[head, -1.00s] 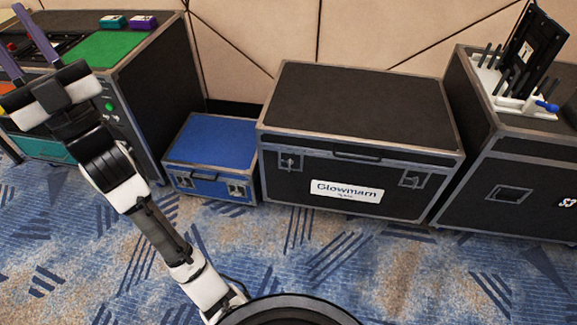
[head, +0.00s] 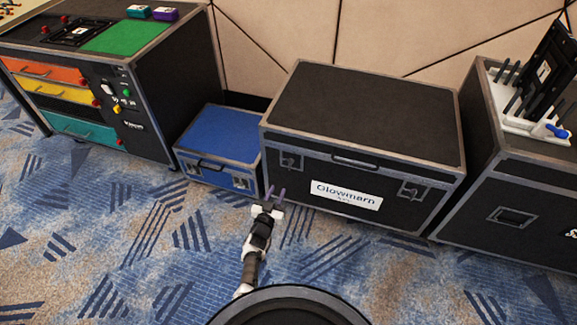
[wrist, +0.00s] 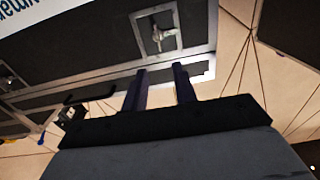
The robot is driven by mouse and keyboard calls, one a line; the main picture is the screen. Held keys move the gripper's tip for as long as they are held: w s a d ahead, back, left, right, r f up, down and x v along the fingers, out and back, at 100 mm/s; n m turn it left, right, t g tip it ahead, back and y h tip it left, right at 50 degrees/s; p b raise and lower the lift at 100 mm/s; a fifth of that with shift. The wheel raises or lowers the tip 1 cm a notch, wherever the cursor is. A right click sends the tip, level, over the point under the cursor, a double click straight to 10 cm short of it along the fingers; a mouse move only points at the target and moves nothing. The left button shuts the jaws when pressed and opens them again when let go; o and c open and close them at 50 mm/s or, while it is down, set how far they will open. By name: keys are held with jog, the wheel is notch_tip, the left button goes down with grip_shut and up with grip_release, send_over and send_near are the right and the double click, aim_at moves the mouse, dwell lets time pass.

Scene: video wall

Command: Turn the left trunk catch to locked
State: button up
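The black trunk (head: 365,115) with grey edges and a white label stands against the wall with its lid down. Its left catch (head: 290,161) is a small metal turn piece on a square plate on the front face. In the upside-down wrist view, the left catch (wrist: 158,36) shows close up, its wing roughly upright in that picture; I cannot tell if it is locked. The right catch (head: 411,190) is beyond the label. My gripper (head: 275,194) is open and empty, low before the trunk's left front. Its two purple fingers (wrist: 159,88) are apart and do not visibly touch the catch.
A low blue case (head: 220,134) stands just left of the trunk. A black drawer cabinet (head: 165,85) is farther left. Another black case (head: 500,185) with a white rack stands close on the right. The patterned carpet (head: 130,245) in front is clear.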

aim_at(290, 163)
jog(key=b+x, duration=1.3)
jog(key=b, duration=0.2)
jog(key=shift+w+d+f, duration=0.2)
jog(key=shift+w+f, duration=0.05)
jog(key=shift+w, duration=0.05)
grip_shut()
